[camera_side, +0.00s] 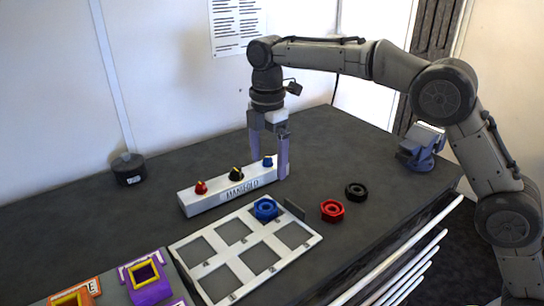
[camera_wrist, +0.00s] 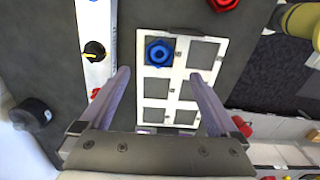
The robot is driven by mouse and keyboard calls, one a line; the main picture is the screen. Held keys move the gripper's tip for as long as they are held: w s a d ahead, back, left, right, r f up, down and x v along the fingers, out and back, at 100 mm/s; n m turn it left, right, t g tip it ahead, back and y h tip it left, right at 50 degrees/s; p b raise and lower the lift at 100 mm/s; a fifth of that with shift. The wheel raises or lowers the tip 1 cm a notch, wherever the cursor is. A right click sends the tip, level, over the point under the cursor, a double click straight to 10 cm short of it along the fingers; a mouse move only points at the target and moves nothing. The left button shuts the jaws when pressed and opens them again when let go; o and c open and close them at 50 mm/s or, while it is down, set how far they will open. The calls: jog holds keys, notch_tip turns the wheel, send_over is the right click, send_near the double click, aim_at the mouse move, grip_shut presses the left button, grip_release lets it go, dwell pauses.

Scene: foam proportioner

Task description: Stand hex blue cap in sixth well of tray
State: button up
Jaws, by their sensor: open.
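The blue hex cap (camera_side: 265,209) sits in the far right corner well of the white tray (camera_side: 207,268) in the side view, its ring-shaped top facing up. In the wrist view the cap (camera_wrist: 158,52) is in the upper left well of the tray (camera_wrist: 180,42); the other wells look empty. My gripper (camera_side: 271,166) is open and empty, pointing down by the manifold's right end, above and behind the cap. In the wrist view my gripper (camera_wrist: 160,76) has its fingers wide apart, with the cap just beyond the tips.
The white manifold (camera_side: 226,191) with red, black and blue knobs stands behind the tray. A red hex cap (camera_side: 332,210) and a black ring (camera_side: 356,191) lie to the right. A purple and yellow holder (camera_side: 148,283) stands at front left. A dark upright plate (camera_side: 294,209) borders the tray.

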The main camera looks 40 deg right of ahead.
jog(key=s+d+r+m+t, duration=0.1)
jog(key=s+d+r+m, duration=0.35)
jog(key=s, duration=0.25)
jog(key=s+d+r+m+t, duration=0.25)
jog(key=s+d+m, duration=0.2)
jog(key=s, duration=0.25)
jog(key=s+d+f+m, duration=0.2)
jog(key=s+m, duration=0.1)
jog(key=s, duration=0.3)
jog(key=s+d+f+m+t, duration=0.1)
jog(key=s+d+f+m, duration=0.1)
jog(key=s, duration=0.5)
jog(key=s+d+f+m+t, duration=0.1)
jog(key=s+d+f+m, duration=0.1)
jog(key=s+m, duration=0.3)
jog(key=shift+s+d+f, duration=0.2)
jog(key=shift+s+f, duration=0.35)
jog(key=shift+s, duration=0.3)
